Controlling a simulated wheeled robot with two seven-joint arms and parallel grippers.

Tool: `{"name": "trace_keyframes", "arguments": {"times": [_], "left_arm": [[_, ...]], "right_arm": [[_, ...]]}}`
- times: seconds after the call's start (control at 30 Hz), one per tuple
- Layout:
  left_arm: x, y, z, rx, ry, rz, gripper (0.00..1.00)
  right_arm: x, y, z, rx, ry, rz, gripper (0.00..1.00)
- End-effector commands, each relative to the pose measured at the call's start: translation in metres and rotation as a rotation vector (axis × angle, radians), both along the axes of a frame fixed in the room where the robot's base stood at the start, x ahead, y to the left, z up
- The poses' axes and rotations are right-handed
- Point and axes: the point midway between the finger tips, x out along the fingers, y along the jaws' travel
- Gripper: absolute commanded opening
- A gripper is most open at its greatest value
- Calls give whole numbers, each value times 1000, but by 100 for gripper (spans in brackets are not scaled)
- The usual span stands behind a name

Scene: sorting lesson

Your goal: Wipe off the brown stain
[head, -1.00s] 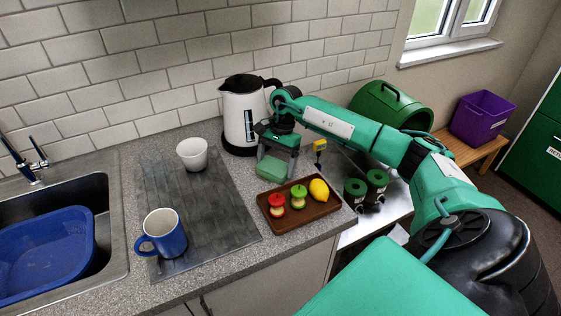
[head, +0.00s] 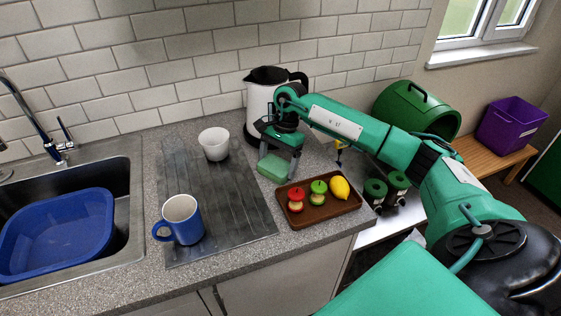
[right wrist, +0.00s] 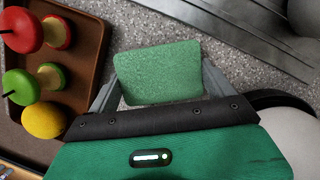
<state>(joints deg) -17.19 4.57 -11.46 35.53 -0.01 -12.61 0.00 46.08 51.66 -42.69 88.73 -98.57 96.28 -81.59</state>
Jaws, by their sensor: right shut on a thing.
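My right gripper (head: 279,156) is shut on a green sponge (head: 273,168), just in front of the white kettle and behind the fruit tray. In the right wrist view the sponge (right wrist: 158,73) sits between the two fingers (right wrist: 160,92). It is over or on the speckled counter; I cannot tell whether it touches. I can make out no brown stain in either view. The grey grooved drainboard (head: 232,220) lies left of the sponge. My left gripper is not in view.
A white cup (head: 214,146) and a blue mug (head: 182,220) stand on the drainboard. A brown tray (head: 306,220) with toy fruit lies right of it. The kettle (head: 259,103) stands close behind the gripper. A sink with a blue basin (head: 58,240) is at left.

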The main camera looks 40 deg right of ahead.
Motion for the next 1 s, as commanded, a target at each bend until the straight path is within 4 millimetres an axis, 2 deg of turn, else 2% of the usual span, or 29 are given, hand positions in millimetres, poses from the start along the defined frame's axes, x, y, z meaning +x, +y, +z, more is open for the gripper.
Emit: {"name": "trace_keyframes", "arguments": {"times": [0.27, 0.73, 1.0], "left_arm": [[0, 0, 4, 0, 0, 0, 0], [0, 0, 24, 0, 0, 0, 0], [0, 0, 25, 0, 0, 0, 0]], "right_arm": [[0, 0, 9, 1, -2, -1, 67], [1, -1, 56, 1, -2, -1, 67], [0, -1, 61, 0, 0, -1, 67]]}}
